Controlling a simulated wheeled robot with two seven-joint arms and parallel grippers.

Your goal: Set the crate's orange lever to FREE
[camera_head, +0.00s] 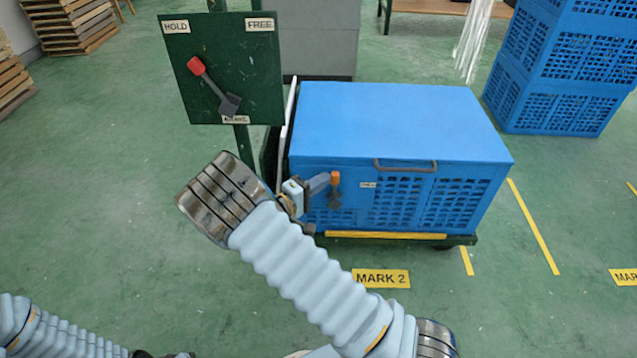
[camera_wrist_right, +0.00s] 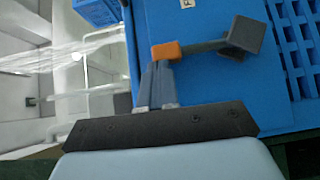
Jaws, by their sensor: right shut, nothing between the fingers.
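The blue crate (camera_head: 400,120) sits on a low cart. Its lever has an orange knob (camera_head: 335,178) above a dark hub (camera_head: 335,199) on the front face, near the left corner; the lever stands roughly upright. A small pale label (camera_head: 367,185), too small to read, is to its right. My right gripper (camera_head: 320,183) is shut and empty, its fingertips at the left of the knob. In the right wrist view the fingertips (camera_wrist_right: 157,85) are right by the orange knob (camera_wrist_right: 166,50); I cannot tell whether they touch. My left gripper is out of view.
A green board (camera_head: 250,75) marked HOLD and FREE carries a separate red-knobbed lever (camera_head: 196,66), tilted toward HOLD. It stands left of the crate. Blue crates (camera_head: 560,75) are stacked at the back right. A yellow MARK 2 sign (camera_head: 381,279) lies on the clear green floor.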

